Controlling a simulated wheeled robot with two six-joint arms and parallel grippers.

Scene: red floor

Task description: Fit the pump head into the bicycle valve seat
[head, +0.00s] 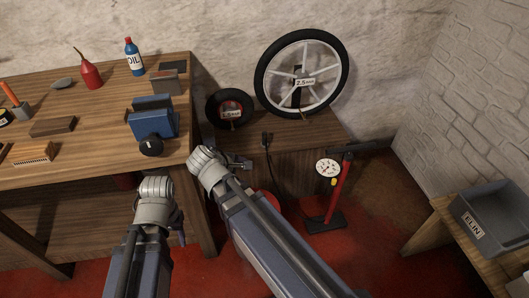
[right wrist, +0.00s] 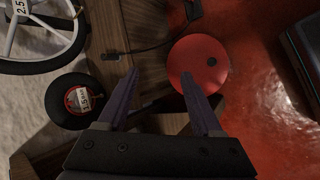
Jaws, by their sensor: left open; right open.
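The black pump head (head: 267,137) lies at the front edge of the low wooden bench, its hose hanging down; the right wrist view shows it too (right wrist: 112,57). The red floor pump (head: 335,195) with a white gauge stands right of the bench. A large spoked wheel (head: 263,75) labelled 2.5 and a small wheel (head: 213,110) labelled 1.5 stand on the bench, with small brass-coloured parts low on them, perhaps valves. My right gripper (right wrist: 159,74) is open and empty, near the bench front, apart from the pump head. My left gripper (head: 181,232) is open, low beside the workbench.
The workbench (head: 85,100) on the left holds a blue vise (head: 152,122), a red oil can (head: 88,72), an oil bottle (head: 135,58) and several small items. A red round object (right wrist: 200,62) is below the bench front. A grey crate (head: 492,215) stands at right.

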